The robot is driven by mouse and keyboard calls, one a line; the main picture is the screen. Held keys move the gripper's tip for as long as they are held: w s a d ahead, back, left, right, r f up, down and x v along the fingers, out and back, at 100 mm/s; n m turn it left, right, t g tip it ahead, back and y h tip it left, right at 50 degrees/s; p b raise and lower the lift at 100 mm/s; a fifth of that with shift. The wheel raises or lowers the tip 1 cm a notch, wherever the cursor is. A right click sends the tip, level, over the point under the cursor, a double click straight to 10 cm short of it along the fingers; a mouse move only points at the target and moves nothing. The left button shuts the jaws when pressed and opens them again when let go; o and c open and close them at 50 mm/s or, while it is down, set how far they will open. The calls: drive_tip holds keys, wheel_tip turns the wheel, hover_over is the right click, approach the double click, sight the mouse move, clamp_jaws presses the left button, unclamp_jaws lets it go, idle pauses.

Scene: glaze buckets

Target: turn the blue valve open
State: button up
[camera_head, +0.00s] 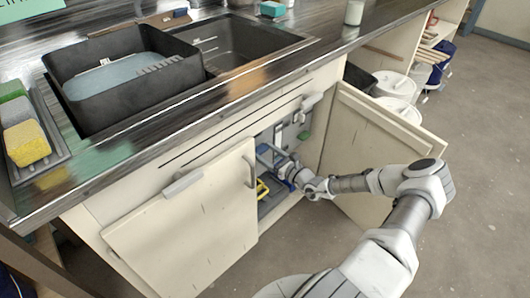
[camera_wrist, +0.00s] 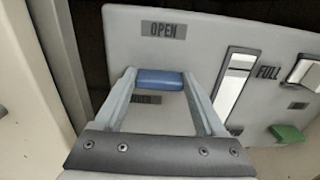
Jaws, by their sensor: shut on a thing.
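The blue valve (camera_wrist: 160,84) shows in the wrist view as a short blue handle lying crosswise on a pale panel (camera_wrist: 205,28). An OPEN label (camera_wrist: 164,30) is above it, and a second label below it is partly hidden. My gripper (camera_wrist: 158,78) is shut on the blue handle, with one finger at each end. In the head view my gripper (camera_head: 287,170) reaches into the open cabinet under the sink, where the valve is too small to make out clearly.
A green handle (camera_wrist: 286,133), a white handle (camera_wrist: 306,71) and a gauge marked FULL (camera_wrist: 233,82) are to the right on the panel. Cabinet doors stand open left (camera_head: 185,235) and right (camera_head: 375,135) of my arm. A black basin (camera_head: 125,85) is on the counter.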

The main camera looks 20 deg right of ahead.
drive_tip(key=m+p, duration=0.2)
drive_tip(key=shift+r+m, duration=0.15)
drive_tip(key=shift+m, duration=0.25)
drive_tip(key=m+p, duration=0.1)
drive_tip(key=m, duration=0.4)
drive_tip(key=shift+d+f+p, duration=0.2)
drive_tip(key=shift+p, duration=0.2)
drive_tip(key=m, duration=0.5)
drive_tip(key=shift+f+m, duration=0.15)
drive_tip(key=shift+m, duration=0.25)
drive_tip(key=shift+f+m, duration=0.1)
drive_tip(key=shift+m, duration=2.1)
drive_tip(key=o, duration=1.3)
drive_tip(key=shift+d, duration=0.1)
